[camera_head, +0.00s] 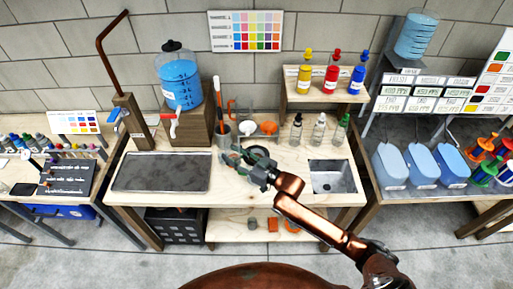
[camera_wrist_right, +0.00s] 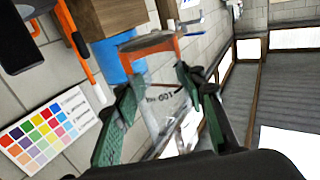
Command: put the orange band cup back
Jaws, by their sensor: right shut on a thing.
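The orange band cup (camera_wrist_right: 160,95) shows in the right wrist view as a clear beaker with printed markings and an orange band at its far end. It sits tilted between the green finger pads of my right gripper (camera_wrist_right: 163,112), which is shut on it. In the head view my right gripper (camera_head: 246,157) is over the middle of the wooden workbench (camera_head: 255,190), in front of the utensil pot. The cup is hard to make out there. My left gripper is not in view.
A blue water dispenser (camera_head: 181,82) stands on a wooden block at the back left. A dark tray (camera_head: 161,171) covers the bench's left; bare wood lies in front.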

